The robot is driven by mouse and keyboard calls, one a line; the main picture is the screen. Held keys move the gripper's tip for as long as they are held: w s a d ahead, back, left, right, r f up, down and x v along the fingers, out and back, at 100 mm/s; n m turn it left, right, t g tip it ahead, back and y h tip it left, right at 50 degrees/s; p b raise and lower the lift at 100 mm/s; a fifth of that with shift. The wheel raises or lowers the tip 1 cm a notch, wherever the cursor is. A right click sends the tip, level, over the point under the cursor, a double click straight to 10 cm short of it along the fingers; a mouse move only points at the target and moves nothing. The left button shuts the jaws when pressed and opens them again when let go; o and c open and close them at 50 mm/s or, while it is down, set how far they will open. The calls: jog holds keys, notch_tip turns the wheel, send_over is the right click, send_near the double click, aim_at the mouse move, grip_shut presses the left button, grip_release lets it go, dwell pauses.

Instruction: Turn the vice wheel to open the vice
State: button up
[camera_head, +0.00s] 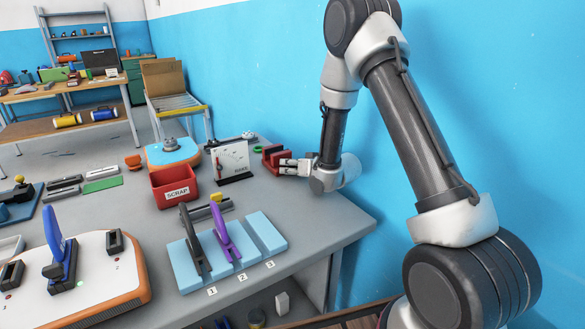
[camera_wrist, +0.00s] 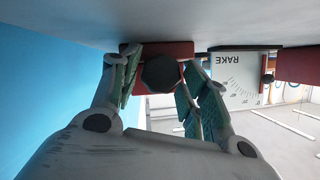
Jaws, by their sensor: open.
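The red vice (camera_head: 272,156) sits at the back edge of the grey bench, near the blue wall. In the wrist view, which looks upside down, its red body (camera_wrist: 180,50) shows behind a dark, many-sided knob (camera_wrist: 161,73), which looks like the vice wheel. My gripper (camera_head: 289,166) reaches the vice from the right. In the wrist view my gripper (camera_wrist: 160,88) is open, with one padded finger on each side of the knob. I cannot tell whether the pads touch it. The vice jaws are mostly hidden.
A white RAKE gauge (camera_head: 231,158) stands close beside the vice, and it also shows in the wrist view (camera_wrist: 240,78). A red SCRAP bin (camera_head: 174,188) and blue slotted blocks (camera_head: 190,268) are nearer. The blue wall (camera_head: 290,75) is close behind my arm.

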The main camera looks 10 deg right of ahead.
jog(key=c, duration=0.7)
jog(key=shift+c, duration=0.2)
jog(key=shift+a+n+h, duration=0.2)
jog(key=shift+n+h, duration=0.6)
jog(key=shift+n, duration=0.3)
jog(key=n+t+h, duration=0.1)
jog(key=n+h, duration=0.1)
jog(key=n, duration=0.1)
jog(key=shift+s+a, duration=0.1)
jog(key=shift+a, duration=0.05)
jog(key=shift+o, duration=0.2)
jog(key=shift+s+a+n+t+h, duration=0.1)
jog(key=shift+n+t+h, duration=0.5)
jog(key=shift+n, duration=0.6)
jog(key=shift+f+n+h, duration=0.1)
jog(key=shift+n+h, duration=0.2)
jog(key=shift+n, duration=0.1)
